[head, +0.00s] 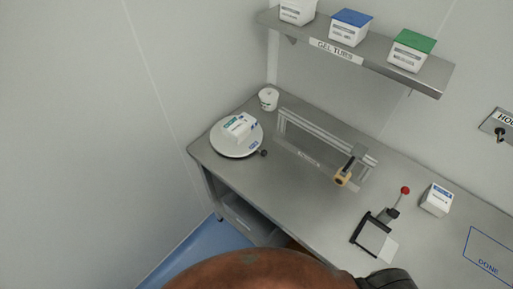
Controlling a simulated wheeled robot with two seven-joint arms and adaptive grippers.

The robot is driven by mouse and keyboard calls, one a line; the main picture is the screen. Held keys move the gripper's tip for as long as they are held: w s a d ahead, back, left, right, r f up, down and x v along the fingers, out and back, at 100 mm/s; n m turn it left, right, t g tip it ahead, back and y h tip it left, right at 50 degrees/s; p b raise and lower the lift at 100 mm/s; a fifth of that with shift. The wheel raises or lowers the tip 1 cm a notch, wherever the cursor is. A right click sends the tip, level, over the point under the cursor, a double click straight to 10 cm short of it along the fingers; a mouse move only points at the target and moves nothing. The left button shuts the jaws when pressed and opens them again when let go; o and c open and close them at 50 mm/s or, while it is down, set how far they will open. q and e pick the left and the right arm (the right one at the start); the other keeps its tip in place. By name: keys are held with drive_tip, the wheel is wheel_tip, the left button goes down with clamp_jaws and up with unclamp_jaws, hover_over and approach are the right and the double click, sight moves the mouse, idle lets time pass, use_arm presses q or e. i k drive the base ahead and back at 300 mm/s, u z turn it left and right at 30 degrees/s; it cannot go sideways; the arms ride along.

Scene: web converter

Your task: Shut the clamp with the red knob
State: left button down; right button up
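The clamp with the red knob (405,190) stands on the grey steel bench toward the right. Its thin lever rises from a dark body (390,214) and leans away from the plate in front, with the knob at the upper end. A dark-edged plate (372,238) lies in front of the clamp body, with a pale sheet sticking out on its right. Neither gripper can be made out in the head view. Nothing is touching the knob or lever.
A white box (436,199) stands just right of the knob. A metal frame (320,142) with a tan-handled tool (343,178) stands left of the clamp. A round scale (236,137) is at the far left. A shelf (350,50) with tubs hangs above.

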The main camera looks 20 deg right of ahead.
sight(393, 213)
drive_tip(key=u, duration=0.05)
drive_tip(key=k, duration=1)
drive_tip(key=u, duration=0.65)
drive_tip(key=i, duration=1.75)
drive_tip(key=z, duration=2.05)
drive_tip(key=i, duration=0.25)
drive_tip(key=z, duration=1.5)
drive_tip(key=i, duration=0.5)
